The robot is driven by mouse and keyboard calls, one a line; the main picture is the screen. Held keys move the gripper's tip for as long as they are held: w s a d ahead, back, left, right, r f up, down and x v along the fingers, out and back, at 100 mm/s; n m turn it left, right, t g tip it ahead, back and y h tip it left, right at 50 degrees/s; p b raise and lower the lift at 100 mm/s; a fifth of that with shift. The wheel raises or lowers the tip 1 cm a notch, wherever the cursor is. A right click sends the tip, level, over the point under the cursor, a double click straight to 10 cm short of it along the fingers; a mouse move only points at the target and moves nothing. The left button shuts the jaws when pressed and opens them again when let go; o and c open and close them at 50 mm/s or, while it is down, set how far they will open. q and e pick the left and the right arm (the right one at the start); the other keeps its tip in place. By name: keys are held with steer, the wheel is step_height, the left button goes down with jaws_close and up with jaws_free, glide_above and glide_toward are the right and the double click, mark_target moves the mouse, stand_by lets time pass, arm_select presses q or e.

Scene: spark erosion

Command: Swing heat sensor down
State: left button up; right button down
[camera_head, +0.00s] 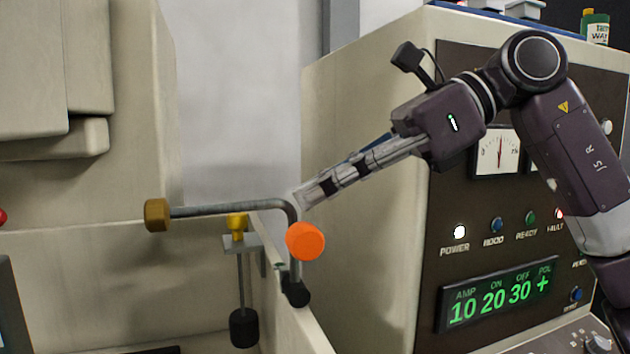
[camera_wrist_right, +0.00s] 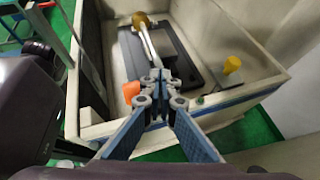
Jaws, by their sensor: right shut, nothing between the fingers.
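The heat sensor (camera_head: 228,208) is a grey bent rod at the tank wall, with a brass end (camera_head: 157,215) at the left and an orange knob (camera_head: 305,242) near its bend. Its long part lies about level, and its short part runs down to a black end at the wall. It also shows in the right wrist view (camera_wrist_right: 149,44), beyond the fingertips. My right gripper (camera_head: 305,197) is shut and empty, its tips close to the bend, above the orange knob. I cannot tell whether they touch the rod. My left gripper is not in view.
A yellow-topped float rod (camera_head: 238,225) hangs inside the tank wall (camera_head: 292,310), just behind the sensor. The control cabinet (camera_head: 370,130) with a lit display (camera_head: 500,293) stands at the right, behind my right arm. The tank interior holds a dark plate (camera_wrist_right: 185,60).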

steer(key=shift+a, duration=0.25)
stand_by(0.3)
steer(key=shift+s+a+r+p, duration=0.1)
steer(key=shift+a+p, duration=0.1)
steer(key=shift+p, duration=0.1)
steer(key=shift+a+h, duration=0.3)
steer(key=shift+h, duration=0.1)
